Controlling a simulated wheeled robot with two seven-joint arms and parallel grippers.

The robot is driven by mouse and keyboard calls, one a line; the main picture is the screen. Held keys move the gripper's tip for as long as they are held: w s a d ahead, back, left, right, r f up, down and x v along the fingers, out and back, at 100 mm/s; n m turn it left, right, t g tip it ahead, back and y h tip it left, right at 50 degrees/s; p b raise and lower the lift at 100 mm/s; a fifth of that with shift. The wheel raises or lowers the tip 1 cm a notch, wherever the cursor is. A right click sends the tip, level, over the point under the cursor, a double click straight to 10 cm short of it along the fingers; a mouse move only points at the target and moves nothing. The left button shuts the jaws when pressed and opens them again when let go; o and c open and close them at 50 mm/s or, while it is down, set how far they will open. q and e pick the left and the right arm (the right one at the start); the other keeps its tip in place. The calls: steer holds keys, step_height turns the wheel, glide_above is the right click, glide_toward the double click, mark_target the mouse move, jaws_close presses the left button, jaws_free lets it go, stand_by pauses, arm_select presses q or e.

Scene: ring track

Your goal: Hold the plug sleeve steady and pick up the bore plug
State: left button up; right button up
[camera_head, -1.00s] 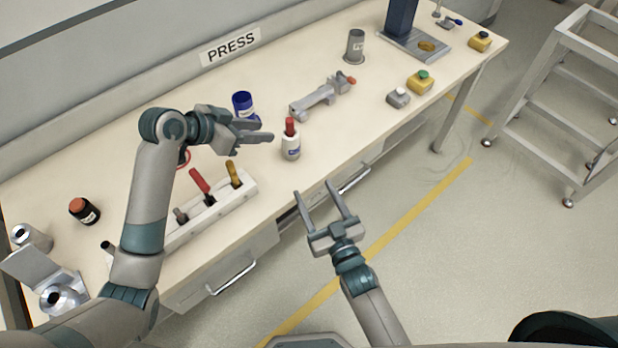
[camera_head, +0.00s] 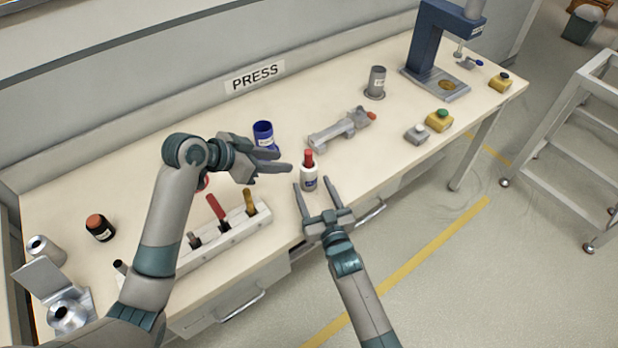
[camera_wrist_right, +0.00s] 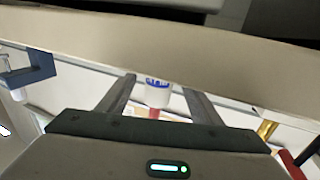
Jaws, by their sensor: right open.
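The plug sleeve, a small white cylinder with a blue label (camera_head: 309,181), stands upright near the front edge of the bench. The red bore plug (camera_head: 308,158) stands up out of its top. My right gripper (camera_head: 316,184) is open at the front of the sleeve, its fingertips around the sleeve's lower part. In the right wrist view the sleeve (camera_wrist_right: 158,95) shows between the two fingers, with the red plug (camera_wrist_right: 154,113) partly hidden by the gripper body. My left gripper (camera_head: 285,161) is open and empty, its fingertips just left of the plug.
A blue cup (camera_head: 263,134) stands behind my left gripper. A white rack (camera_head: 227,238) with several handled tools lies left of the sleeve. A grey fixture (camera_head: 332,134) lies behind it. A grey canister (camera_head: 375,83) and blue press (camera_head: 425,45) stand farther right.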

mark_target(311, 184)
steer(key=shift+x, duration=2)
steer(key=c, duration=1.1)
arm_select(q)
steer(key=shift+o, duration=1.1)
arm_select(e)
steer(key=shift+c, duration=0.2)
arm_select(q)
steer(key=w+d+r+n+g+y, duration=0.1)
steer(key=d+r+n+y, duration=0.6)
steer(key=r+n, duration=0.1)
steer(key=shift+d+n+g+y, duration=0.15)
steer(key=shift+n+g+y, duration=0.25)
steer(key=shift+n, duration=0.1)
